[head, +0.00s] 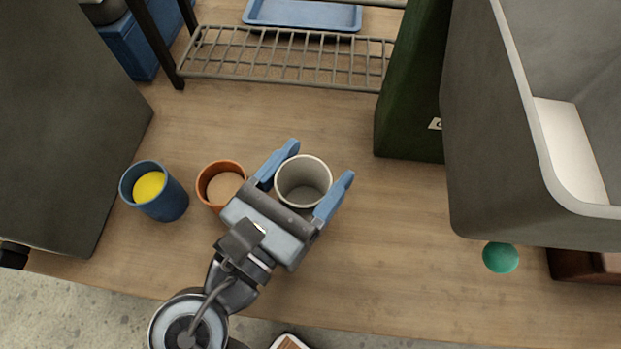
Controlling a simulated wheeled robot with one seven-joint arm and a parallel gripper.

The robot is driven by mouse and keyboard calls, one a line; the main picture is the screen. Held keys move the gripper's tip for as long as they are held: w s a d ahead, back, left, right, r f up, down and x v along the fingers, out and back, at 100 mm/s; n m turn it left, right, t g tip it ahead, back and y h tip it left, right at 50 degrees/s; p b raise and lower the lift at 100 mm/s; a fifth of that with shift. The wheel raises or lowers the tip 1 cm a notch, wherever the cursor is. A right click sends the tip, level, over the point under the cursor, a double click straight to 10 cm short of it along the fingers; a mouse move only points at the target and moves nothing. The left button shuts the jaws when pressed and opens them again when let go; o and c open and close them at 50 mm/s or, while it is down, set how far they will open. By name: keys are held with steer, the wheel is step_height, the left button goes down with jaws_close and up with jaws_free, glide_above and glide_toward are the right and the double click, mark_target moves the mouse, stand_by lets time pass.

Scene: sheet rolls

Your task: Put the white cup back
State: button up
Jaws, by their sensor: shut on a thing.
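The white cup (303,182) is upright, its open top facing up, and looks empty inside. My gripper (313,179) has its two blue fingers on either side of the white cup and is shut on it. From this angle I cannot tell whether the cup rests on the wooden counter or is just above it. An orange cup (207,187) with light brown contents stands just left of my gripper. A blue cup (169,204) with something yellow in it stands farther left.
A wire rack (285,62) stands at the back, with a blue tray (300,14) behind. A dark green box (408,100) and large grey bin (480,150) stand right. A green ball (500,257) lies below the bin. The counter (400,260) is clear right of my gripper.

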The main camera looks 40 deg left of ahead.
steer(key=shift+f, duration=1.55)
steer(key=shift+f, duration=0.15)
steer(key=o, duration=0.8)
steer(key=shift+s, duration=0.25)
steer(key=s, duration=0.7)
steer(key=s+d, duration=0.1)
steer(key=s, duration=0.3)
steer(key=shift+s, duration=0.25)
